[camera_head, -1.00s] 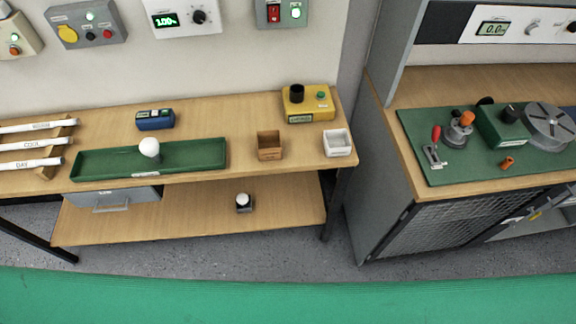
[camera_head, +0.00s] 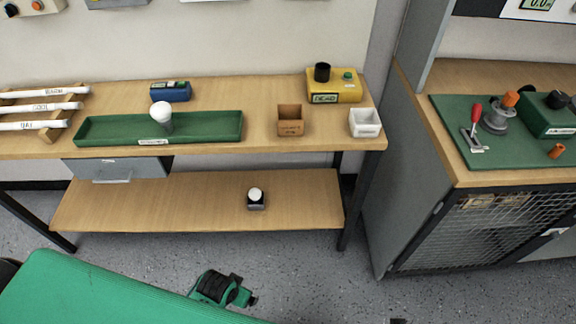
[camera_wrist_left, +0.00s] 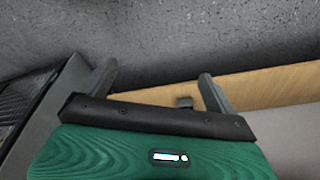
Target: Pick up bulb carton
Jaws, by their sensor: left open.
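A small dark box with a white round top (camera_head: 256,198) stands on the lower shelf of the wooden bench. An open brown box with a label (camera_head: 290,121) stands on the bench top. I cannot read either label well enough to tell which is the bulb carton. In the left wrist view my left gripper (camera_wrist_left: 158,84) is open, its fingers apart with nothing held. A wooden surface shows beyond the fingers, with a small dark thing (camera_wrist_left: 184,102) on it, too small to identify.
The lower shelf (camera_head: 140,205) is mostly bare, beneath the bench top. A grey drawer (camera_head: 118,170) hangs under the top at left. The top bears a green tray (camera_head: 210,127), a white box (camera_head: 365,122) and a yellow device (camera_head: 335,90). A cabinet (camera_head: 405,190) stands at right.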

